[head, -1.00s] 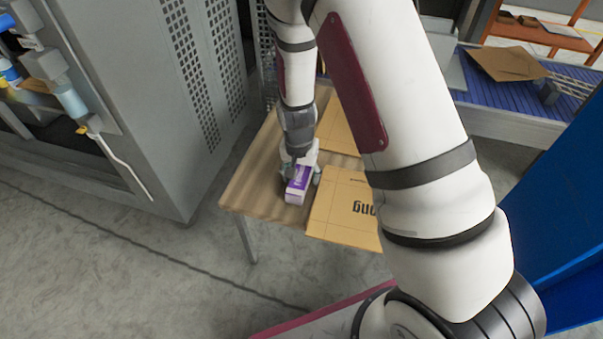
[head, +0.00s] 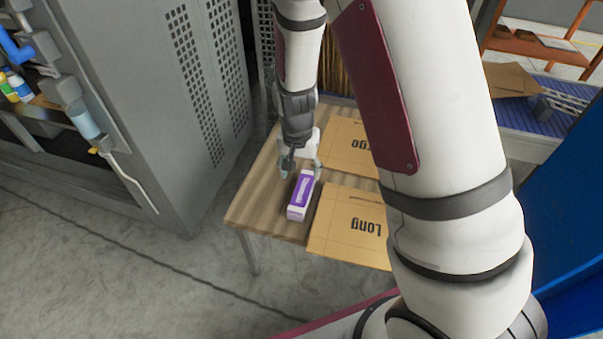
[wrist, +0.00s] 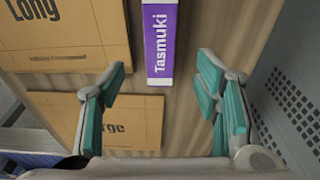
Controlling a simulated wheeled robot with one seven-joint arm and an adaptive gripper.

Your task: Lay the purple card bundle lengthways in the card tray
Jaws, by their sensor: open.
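The purple card bundle (head: 301,196) is a long purple and white box. It lies on the wooden table, left of the cardboard marked "Long". In the wrist view the bundle (wrist: 160,38) shows the word "Tasmuki" and runs up out of the top edge. My gripper (head: 301,169) is open and empty at the bundle's far end. In the wrist view its teal-padded fingers (wrist: 160,75) are spread wide, with the bundle's near end centred between the tips. Whether they are above it or level with it is hard to tell. I cannot make out a card tray.
A flat cardboard piece marked "Long" (head: 350,234) lies close beside the bundle, with another cardboard piece (head: 345,143) behind it. The table's bare wood (head: 257,203) is free on the left. A grey perforated cabinet (head: 160,110) stands left. My arm hides the table's right side.

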